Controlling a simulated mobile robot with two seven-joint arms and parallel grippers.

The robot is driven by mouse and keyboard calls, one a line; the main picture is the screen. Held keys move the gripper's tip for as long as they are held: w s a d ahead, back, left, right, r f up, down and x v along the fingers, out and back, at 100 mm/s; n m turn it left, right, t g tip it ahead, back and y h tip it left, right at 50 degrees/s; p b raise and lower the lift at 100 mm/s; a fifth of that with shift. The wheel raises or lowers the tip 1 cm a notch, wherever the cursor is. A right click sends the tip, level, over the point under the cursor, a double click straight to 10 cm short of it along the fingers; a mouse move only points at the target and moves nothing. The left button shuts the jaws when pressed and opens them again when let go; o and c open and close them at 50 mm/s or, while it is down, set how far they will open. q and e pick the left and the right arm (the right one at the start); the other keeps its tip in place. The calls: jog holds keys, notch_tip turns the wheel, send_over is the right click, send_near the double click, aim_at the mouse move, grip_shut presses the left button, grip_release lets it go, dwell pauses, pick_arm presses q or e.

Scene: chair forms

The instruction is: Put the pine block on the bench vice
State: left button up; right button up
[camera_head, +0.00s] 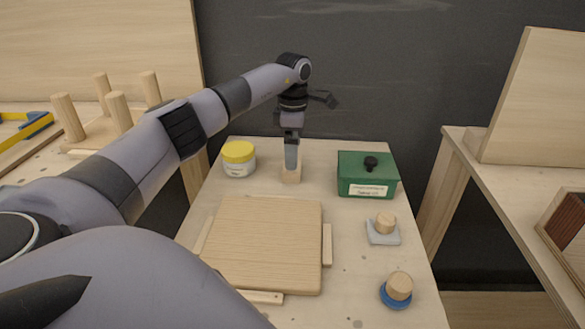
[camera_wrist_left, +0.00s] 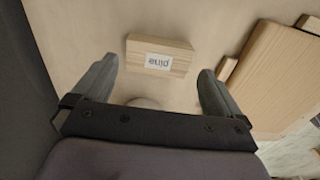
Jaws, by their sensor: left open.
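The pine block (camera_wrist_left: 178,66) is a small pale wooden block with a white label that reads "pine", upside down in the left wrist view. In the head view the pine block (camera_head: 291,176) sits on the table's back half, directly below my left gripper (camera_head: 291,165). My left gripper (camera_wrist_left: 157,72) is open in the left wrist view, its fingers on either side of the block with gaps between. Nothing is held. I cannot tell for certain which thing is the bench vice. My right gripper is not in view.
A yellow-lidded jar (camera_head: 239,160) stands left of the block, a green box (camera_head: 366,178) with a black knob right of it. A large wooden board (camera_head: 265,245) lies in front. Two wooden knobs, on a grey plate (camera_head: 383,238) and a blue disc (camera_head: 396,301), are at right.

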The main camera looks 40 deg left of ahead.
pick_arm(q)
notch_tip(320, 180, down, 5)
jog(key=shift+a+b, duration=0.1)
jog(key=shift+b, duration=0.2)
jog(key=c, duration=0.8)
jog(key=shift+r, duration=0.1)
